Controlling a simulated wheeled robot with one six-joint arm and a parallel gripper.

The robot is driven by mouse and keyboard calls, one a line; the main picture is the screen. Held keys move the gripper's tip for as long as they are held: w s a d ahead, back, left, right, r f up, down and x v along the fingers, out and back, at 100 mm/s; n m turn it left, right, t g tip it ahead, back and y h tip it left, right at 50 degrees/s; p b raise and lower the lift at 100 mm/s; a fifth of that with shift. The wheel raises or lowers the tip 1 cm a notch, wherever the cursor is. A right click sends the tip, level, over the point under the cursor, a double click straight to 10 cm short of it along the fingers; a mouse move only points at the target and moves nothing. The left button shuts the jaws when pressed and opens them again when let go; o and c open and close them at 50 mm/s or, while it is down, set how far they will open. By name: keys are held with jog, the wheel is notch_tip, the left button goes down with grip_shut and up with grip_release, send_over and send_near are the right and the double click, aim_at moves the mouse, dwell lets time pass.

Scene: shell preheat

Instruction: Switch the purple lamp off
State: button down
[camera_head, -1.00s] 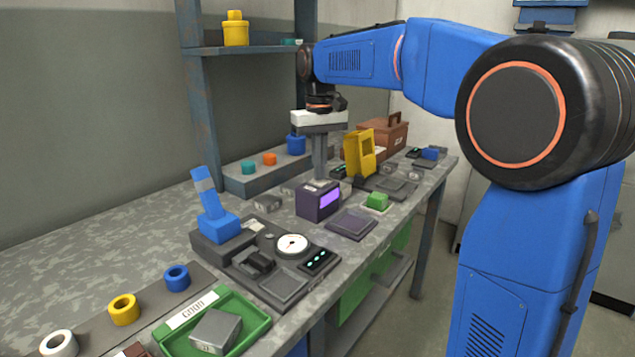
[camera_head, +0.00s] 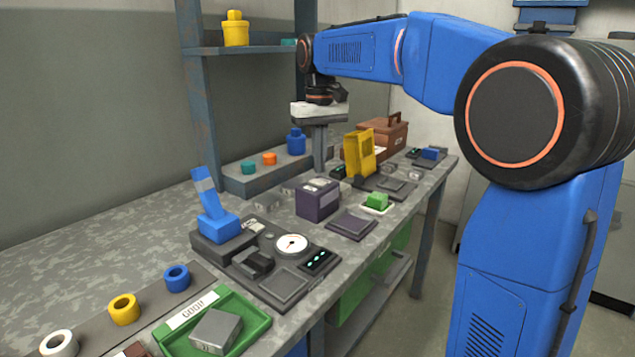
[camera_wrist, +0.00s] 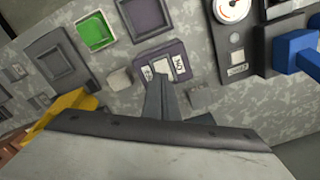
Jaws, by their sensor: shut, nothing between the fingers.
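The purple lamp (camera_head: 318,201) is a dark purple box on the bench, and its front panel is dark, with no glow. The wrist view shows the top of the lamp (camera_wrist: 178,59) with a pale switch and a white label. My gripper (camera_head: 319,171) is shut and empty, pointing down just behind and above the lamp. In the wrist view, the shut fingers (camera_wrist: 158,84) reach toward the lamp's edge and overlap part of its top. I cannot tell whether they touch it.
A yellow stand (camera_head: 359,153) is close to the right of my gripper. A dial gauge (camera_head: 292,244) and a blue lever block (camera_head: 219,226) are to the left. A shelf post (camera_head: 200,110) rises behind.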

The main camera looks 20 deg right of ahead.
jog(key=shift+r, duration=2.25)
jog(key=s+d+f+t, duration=0.1)
jog(key=s+d+f, duration=0.1)
jog(key=s+f, duration=0.5)
jog(key=s+d+f+t, duration=0.2)
jog(key=s+f, duration=0.6)
jog(key=s, duration=0.7)
jog(key=s+d+f+m+t, duration=0.1)
jog(key=s+d+f, duration=0.2)
jog(key=s+f, duration=0.5)
jog(key=s, duration=0.3)
jog(key=shift+s+f+t, duration=0.2)
jog(key=shift+f+t, duration=0.05)
jog(key=shift+t, duration=0.15)
notch_tip(320, 180, up, 31)
jog(key=n+g, duration=0.5)
jog(key=n, duration=0.2)
send_over(320, 181)
jog(key=a, duration=0.2)
jog(key=shift+s+d+f, duration=0.1)
jog(key=shift+s+d, duration=0.15)
jog(key=shift+s, duration=0.1)
